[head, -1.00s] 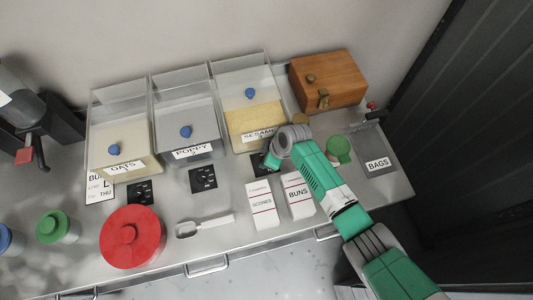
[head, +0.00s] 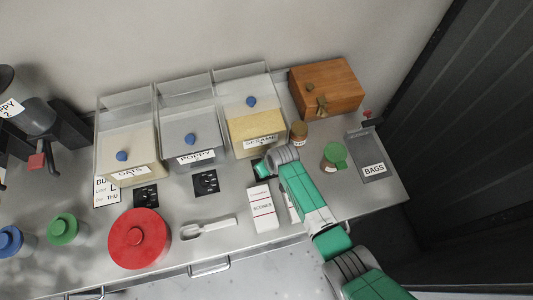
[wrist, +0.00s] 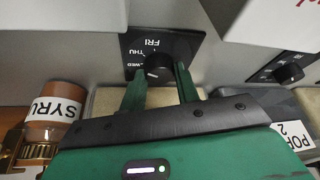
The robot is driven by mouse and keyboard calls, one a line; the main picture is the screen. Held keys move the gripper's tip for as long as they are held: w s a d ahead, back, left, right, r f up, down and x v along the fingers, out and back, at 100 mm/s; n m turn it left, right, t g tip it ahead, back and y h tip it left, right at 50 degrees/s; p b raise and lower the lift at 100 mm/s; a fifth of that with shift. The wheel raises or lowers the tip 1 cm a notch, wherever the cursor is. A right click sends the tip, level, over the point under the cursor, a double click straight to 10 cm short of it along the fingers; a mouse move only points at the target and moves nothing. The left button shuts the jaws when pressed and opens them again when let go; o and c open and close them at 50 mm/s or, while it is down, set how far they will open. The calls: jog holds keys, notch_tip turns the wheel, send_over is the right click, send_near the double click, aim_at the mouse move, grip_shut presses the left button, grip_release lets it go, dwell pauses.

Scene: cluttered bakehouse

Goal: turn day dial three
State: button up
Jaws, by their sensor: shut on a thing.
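The third day dial is a black plate (wrist: 160,45) with white day words; WED, THU and FRI show in the wrist view. Its round dark knob (wrist: 157,73) carries a short white mark, and the day it points to is hard to tell. My gripper (wrist: 161,70) has its two green fingers on either side of the knob, shut on it. In the head view my gripper (head: 261,166) is at this dial, in front of the sesame bin (head: 257,124), and hides most of the plate.
Two more dials, the middle one (head: 206,183) and the left one (head: 146,195), lie in front of the poppy and oats bins. A syrup jar (head: 298,133) stands close right of my gripper. The scones box (head: 262,209) is just in front; my arm covers most of the buns box.

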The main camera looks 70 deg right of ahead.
jog(key=shift+m, duration=0.6)
jog(key=o, duration=1)
jog(key=shift+r, duration=0.1)
jog(key=p+v, duration=0.1)
jog(key=v, duration=0.6)
jog(key=shift+a+r+p, duration=0.2)
jog(key=shift+r+p, duration=0.1)
jog(key=shift+p, duration=0.05)
